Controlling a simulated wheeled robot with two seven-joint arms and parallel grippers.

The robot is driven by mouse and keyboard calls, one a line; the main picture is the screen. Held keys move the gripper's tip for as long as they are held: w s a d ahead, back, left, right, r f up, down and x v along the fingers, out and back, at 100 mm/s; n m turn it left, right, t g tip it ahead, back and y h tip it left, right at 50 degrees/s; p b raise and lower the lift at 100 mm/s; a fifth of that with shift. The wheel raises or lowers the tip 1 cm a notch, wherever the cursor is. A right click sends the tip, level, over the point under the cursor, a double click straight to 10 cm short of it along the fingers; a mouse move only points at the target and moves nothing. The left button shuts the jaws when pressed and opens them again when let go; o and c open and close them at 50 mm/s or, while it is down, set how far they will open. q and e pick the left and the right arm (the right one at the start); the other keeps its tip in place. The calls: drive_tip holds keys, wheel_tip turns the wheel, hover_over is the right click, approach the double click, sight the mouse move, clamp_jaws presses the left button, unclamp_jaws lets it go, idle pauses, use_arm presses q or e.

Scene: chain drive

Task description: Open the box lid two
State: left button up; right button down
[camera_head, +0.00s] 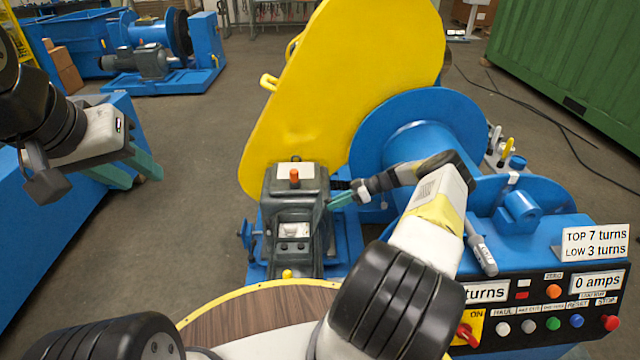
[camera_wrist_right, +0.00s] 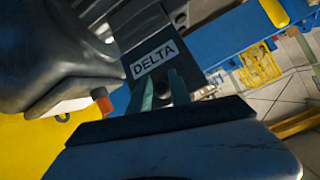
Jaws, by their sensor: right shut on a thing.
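My right gripper (camera_head: 343,198) reaches from the right to the side of a dark grey motor-like box (camera_head: 294,190) with an orange knob on top. In the right wrist view its green fingers (camera_wrist_right: 163,90) are shut on a dark plate (camera_wrist_right: 118,70) with a white DELTA label, seemingly the lid; the exact grip is partly hidden. I cannot tell from the head view how far the lid stands open. My left gripper (camera_head: 138,172) is open and empty at the left, over the floor, away from the box.
A large yellow guard (camera_head: 335,80) stands behind the box. A blue drum (camera_head: 415,130) is beside it on the right. A control panel (camera_head: 540,310) with several buttons is at the lower right. A wooden round top (camera_head: 245,315) is in front. Grey floor is free at the left.

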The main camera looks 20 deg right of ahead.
drive_tip(key=shift+w+d+r, duration=0.1)
drive_tip(key=shift+w+d, duration=0.25)
drive_tip(key=c, duration=1.2)
unclamp_jaws()
drive_tip(key=shift+c, duration=0.2)
drive_tip(key=shift+a, duration=0.1)
drive_tip(key=v, duration=0.7)
drive_tip(key=shift+d, duration=0.35)
drive_tip(key=shift+s+r, duration=0.15)
